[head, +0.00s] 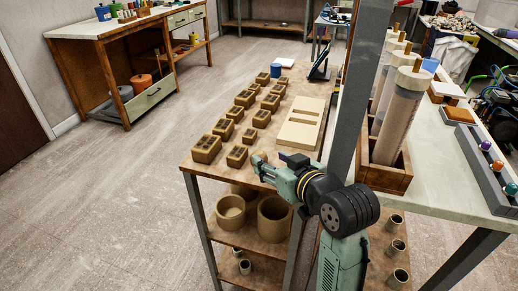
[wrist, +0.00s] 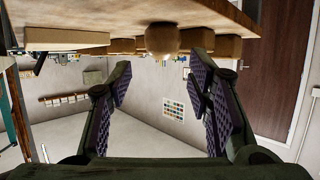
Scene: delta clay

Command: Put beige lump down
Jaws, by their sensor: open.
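The beige lump (wrist: 162,38) is small and rounded. In the wrist view, which is upside down, it rests on the wooden table top (wrist: 150,14) and lies just past my fingertips, between their lines. In the head view the lump (head: 261,156) shows at the near edge of the table, partly hidden by my gripper. My gripper (wrist: 158,76) is open with nothing between its fingers. In the head view the gripper (head: 266,170) is at the table's near edge; its fingers are hard to make out.
Several brown blocks with hollows (head: 206,149) stand in rows behind the lump. A pale slotted board (head: 300,123) lies to their right. A grey post (head: 347,90) rises close to my arm. Pots (head: 231,211) stand on the shelf below.

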